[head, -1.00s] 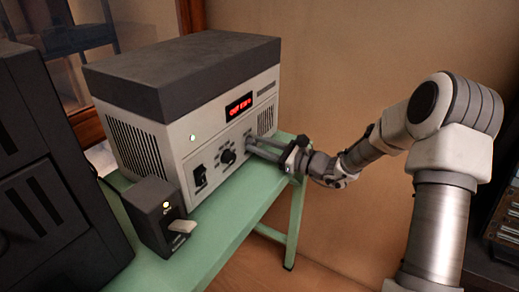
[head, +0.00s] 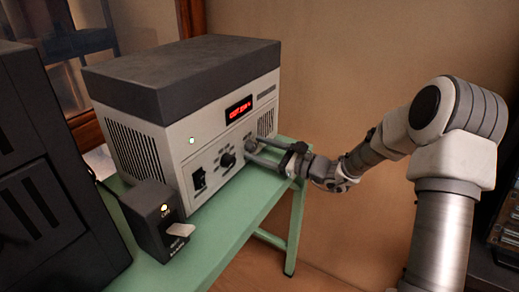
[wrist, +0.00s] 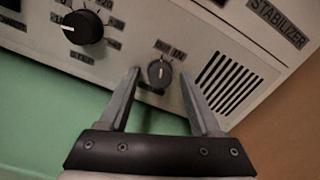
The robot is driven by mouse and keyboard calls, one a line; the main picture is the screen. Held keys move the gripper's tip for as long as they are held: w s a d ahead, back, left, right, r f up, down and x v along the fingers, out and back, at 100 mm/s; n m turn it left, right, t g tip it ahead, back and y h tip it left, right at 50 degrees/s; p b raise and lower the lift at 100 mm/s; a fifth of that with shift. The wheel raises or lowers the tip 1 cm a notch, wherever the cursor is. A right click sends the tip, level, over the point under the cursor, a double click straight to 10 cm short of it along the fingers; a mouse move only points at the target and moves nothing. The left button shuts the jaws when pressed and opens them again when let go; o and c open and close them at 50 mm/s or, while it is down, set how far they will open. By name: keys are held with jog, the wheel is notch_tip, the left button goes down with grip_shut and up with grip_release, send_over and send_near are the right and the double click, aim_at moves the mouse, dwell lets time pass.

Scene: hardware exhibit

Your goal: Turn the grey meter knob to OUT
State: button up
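A pale mark on the knob runs roughly up and slightly right in the wrist view. My gripper (wrist: 160,78) is open, its two fingers on either side of the knob with gaps showing. In the head view my gripper (head: 250,145) is at the right part of the panel and largely hides the knob. The red display (head: 239,109) appears to read OUT and a number.
A larger black knob (wrist: 83,27) sits left of the grey one, and also shows in the head view (head: 227,159). A black switch (head: 199,179) is further left. A small black box with a lever (head: 153,219) stands on the green table (head: 232,213). Vent slots (wrist: 227,82) lie right of the grey knob.

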jog(key=p+v, duration=0.3)
jog(key=v, duration=1.4)
jog(key=shift+d, duration=0.2)
jog(key=shift+s, duration=0.1)
